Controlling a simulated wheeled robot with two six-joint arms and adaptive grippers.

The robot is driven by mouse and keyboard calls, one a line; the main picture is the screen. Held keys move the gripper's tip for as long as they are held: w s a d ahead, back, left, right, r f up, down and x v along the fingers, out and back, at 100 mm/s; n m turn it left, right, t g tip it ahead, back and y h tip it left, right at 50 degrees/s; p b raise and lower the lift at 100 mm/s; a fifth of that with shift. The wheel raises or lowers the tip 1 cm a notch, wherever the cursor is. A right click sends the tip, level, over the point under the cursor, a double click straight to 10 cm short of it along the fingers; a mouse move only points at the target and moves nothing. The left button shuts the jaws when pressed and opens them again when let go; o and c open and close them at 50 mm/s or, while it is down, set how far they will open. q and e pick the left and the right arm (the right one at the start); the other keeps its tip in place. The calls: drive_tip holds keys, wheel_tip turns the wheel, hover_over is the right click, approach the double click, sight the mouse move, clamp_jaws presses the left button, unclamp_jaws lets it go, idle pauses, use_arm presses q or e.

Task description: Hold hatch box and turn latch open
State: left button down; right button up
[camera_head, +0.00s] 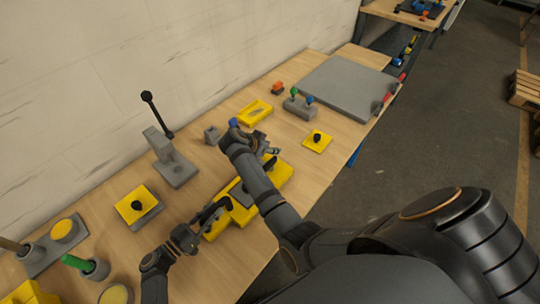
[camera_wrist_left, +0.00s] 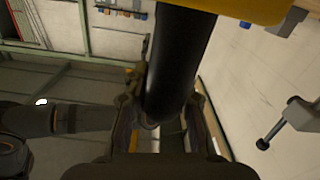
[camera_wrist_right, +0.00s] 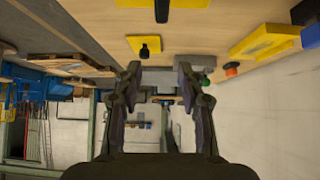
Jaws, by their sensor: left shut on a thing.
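The yellow hatch box (camera_head: 283,172) stands near the table's front edge in the head view, with a grey part on top and my right arm across it. My left gripper (camera_head: 212,211) is shut on a thick black handle (camera_wrist_left: 178,65) that joins a yellow part at the top of the left wrist view. My right gripper (camera_head: 270,156) is over the far end of the box. In the right wrist view my right gripper (camera_wrist_right: 160,82) has its fingers apart with nothing between them. I cannot make out the latch; my right arm hides part of the box.
A yellow plate with a black knob (camera_head: 318,141) lies right of the box. A yellow tray (camera_head: 255,113), a grey block with coloured pegs (camera_head: 299,107) and a large grey plate (camera_head: 345,83) lie behind. A grey stand with a black lever (camera_head: 173,165) rises on the left.

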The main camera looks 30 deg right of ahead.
idle(0.4)
use_arm(q)
drive_tip(key=c, duration=1)
unclamp_jaws()
drive_tip(key=v, duration=1.2)
